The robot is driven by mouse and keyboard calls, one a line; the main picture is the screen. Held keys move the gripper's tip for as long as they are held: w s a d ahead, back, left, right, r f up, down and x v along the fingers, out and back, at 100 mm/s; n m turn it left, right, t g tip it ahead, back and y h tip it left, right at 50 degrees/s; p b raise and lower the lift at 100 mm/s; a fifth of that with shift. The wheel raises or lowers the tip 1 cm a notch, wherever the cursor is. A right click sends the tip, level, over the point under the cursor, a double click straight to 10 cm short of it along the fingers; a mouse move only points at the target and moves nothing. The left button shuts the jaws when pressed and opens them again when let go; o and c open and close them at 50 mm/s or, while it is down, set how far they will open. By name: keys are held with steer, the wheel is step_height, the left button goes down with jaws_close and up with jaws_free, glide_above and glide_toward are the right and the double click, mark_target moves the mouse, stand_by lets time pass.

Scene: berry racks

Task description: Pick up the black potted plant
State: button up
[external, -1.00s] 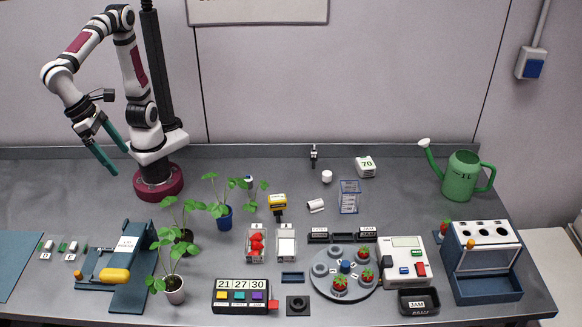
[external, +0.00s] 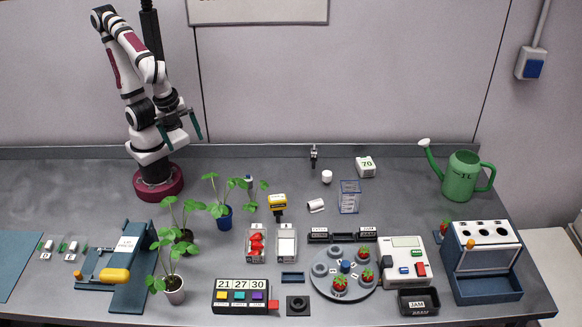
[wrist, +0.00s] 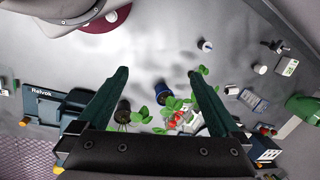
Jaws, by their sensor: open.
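The black potted plant has a dark pot (external: 186,237) with green leaves. It stands at the left middle of the table in the external view, between the white-potted and blue-potted plants. Its dark pot also shows in the wrist view (wrist: 122,111), beside the left finger. Leaves of the white-potted plant partly cover it in the external view. My gripper (external: 181,131) is open and empty, high above the back left of the table, well apart from the plant. Its two green fingers are spread wide in the wrist view (wrist: 158,73).
A white-potted plant (external: 174,292) stands in front and a blue-potted plant (external: 223,219) to the right, with leaves close by. A blue stand (external: 130,270) with a yellow part is at left. A digit box (external: 240,296) is at front. The back left table is clear.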

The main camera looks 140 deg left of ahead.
steer(key=w+a+r+m+t+y, duration=0.1)
steer(key=w+a+t, duration=0.1)
steer(key=w+a, duration=0.45)
steer(key=w+a+t+y, duration=0.2)
steer(key=w+a, duration=0.1)
steer(key=w, duration=0.6)
steer(key=w+a+m+t+h, duration=0.1)
steer(key=w+a+m+t, duration=0.15)
steer(key=w, duration=0.55)
steer(key=m+g+h, duration=0.4)
steer(key=m+h, duration=0.3)
steer(key=h, duration=1)
glide_toward(187, 233)
steer(key=shift+g+h, duration=0.25)
steer(key=shift+h, duration=0.05)
steer(key=x, duration=0.9)
steer(key=shift+w+f, duration=0.1)
steer(key=shift+f, duration=0.15)
steer(key=c, duration=1.4)
steer(key=shift+r, duration=0.1)
steer(key=shift+c, duration=0.2)
